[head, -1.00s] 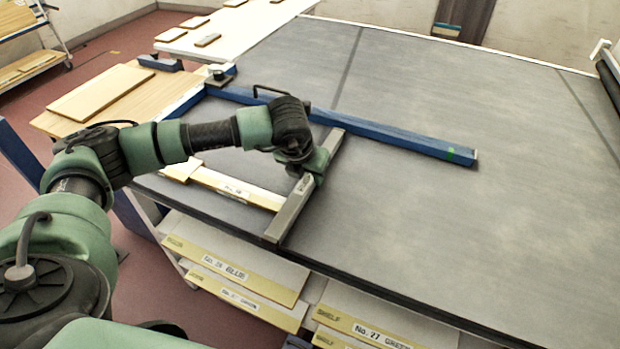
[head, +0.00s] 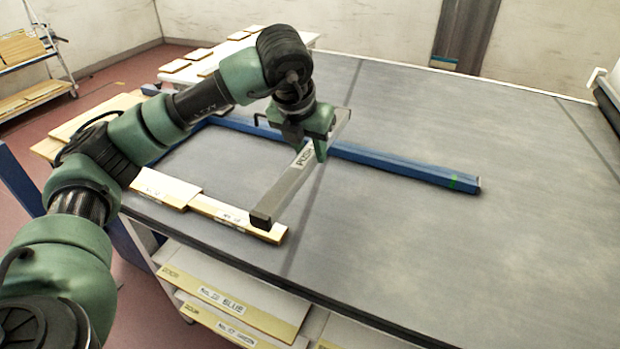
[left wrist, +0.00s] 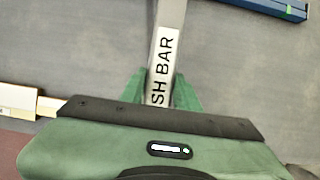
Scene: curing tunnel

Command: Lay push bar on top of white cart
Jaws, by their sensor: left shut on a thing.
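The push bar (head: 285,190) is a grey bar with a white label reading PUSH. My left gripper (head: 312,148) is shut on it near its middle. The bar appears raised above the grey belt, slanting from lower left to upper right, its near end overlapping a board in the picture. In the left wrist view the bar (left wrist: 168,35) sits between the green fingers, with "SH BAR" readable. A white-topped table or cart (head: 232,47) with several small boards stands behind at the left; its wheels are not visible. My right gripper is not in view.
The grey belt surface (head: 420,255) is wide and mostly clear. A long blue rail (head: 400,168) lies across it. Labelled boards (head: 235,220) lie at its front left edge. A shelf cart (head: 35,95) stands far left; shelves with boards (head: 225,300) are below.

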